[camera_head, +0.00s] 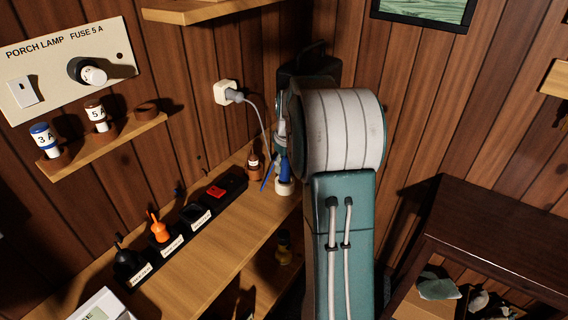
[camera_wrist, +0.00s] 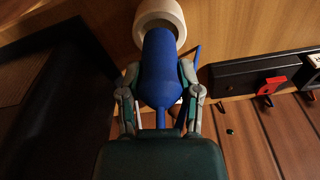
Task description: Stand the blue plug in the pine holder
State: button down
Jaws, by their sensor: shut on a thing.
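The blue plug (camera_wrist: 161,75) is between the two fingers of my gripper (camera_wrist: 161,100) in the wrist view, its far end at the mouth of a pale round holder (camera_wrist: 178,12). The plug overlaps the holder's opening; I cannot tell how deep it sits. In the head view the plug (camera_head: 284,170) is a small blue patch beside my arm, right above the pale holder (camera_head: 284,188) on the wooden shelf. My gripper (camera_head: 283,150) is shut on the plug and mostly hidden by my arm there. A thin blue strip (camera_head: 267,176) shows just left of the holder.
A black strip with a red switch (camera_head: 216,192) and an orange plug (camera_head: 159,228) runs along the shelf (camera_head: 225,235). A grey cord hangs from a wall socket (camera_head: 226,92) near my gripper. A dark cabinet (camera_head: 490,230) stands right.

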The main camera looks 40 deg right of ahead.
aim_at(284, 174)
jog(key=shift+f, duration=1.9)
jog(key=shift+c, duration=1)
grip_release()
jog(key=r, duration=0.4)
jog(key=s+r, duration=0.1)
jog(key=r, duration=0.7)
jog(key=shift+s+d, duration=0.1)
jog(key=shift+s, duration=0.1)
jog(key=shift+f, duration=0.1)
